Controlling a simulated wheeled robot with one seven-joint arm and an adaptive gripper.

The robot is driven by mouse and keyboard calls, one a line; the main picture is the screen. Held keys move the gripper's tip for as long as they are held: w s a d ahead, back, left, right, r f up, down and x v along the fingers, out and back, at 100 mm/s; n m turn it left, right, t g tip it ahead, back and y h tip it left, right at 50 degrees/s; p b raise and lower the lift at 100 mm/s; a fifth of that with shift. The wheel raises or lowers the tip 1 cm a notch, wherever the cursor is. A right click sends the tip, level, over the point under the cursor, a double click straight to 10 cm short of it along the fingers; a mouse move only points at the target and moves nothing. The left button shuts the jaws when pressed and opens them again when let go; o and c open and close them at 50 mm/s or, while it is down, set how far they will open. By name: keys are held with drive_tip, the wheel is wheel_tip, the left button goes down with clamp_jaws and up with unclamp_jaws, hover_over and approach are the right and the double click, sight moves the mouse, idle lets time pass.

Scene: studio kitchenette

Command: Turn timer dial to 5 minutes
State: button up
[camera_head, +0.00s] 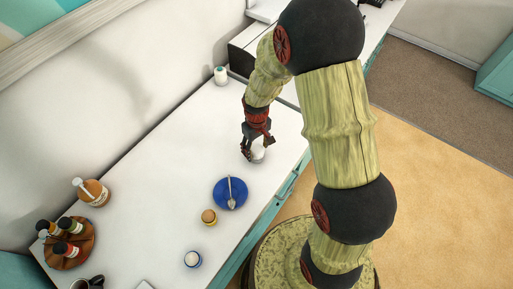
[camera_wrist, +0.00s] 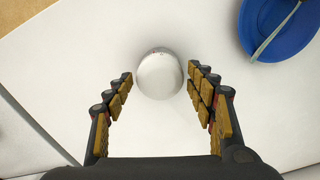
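A small round white thing, which looks like the timer (camera_head: 259,152), stands on the white counter. In the wrist view the timer (camera_wrist: 159,75) shows from above as a pale disc with small marks at its far rim; I cannot read its setting. My gripper (camera_head: 257,148) is low over the counter at the timer and partly covers it in the head view. In the wrist view my gripper (camera_wrist: 160,83) is open, one finger on each side of the timer. Gaps show between the fingers and the timer.
A blue plate (camera_head: 222,203) with a spoon (camera_head: 231,192) lies close to the timer. A white bottle (camera_head: 220,76) stands behind.

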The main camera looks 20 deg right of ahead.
drive_tip(key=shift+o, duration=0.8)
wheel_tip(320, 180, up, 12)
drive_tip(key=n+g+h, duration=0.1)
drive_tip(key=n+h, duration=0.3)
drive_tip(key=n, duration=0.8)
approach(256, 149)
drive_tip(key=f, duration=0.2)
drive_tip(key=shift+b+x, duration=0.3)
drive_tip(key=shift+x, duration=3.3)
drive_tip(key=shift+d, duration=0.2)
drive_tip(key=shift+c, duration=0.4)
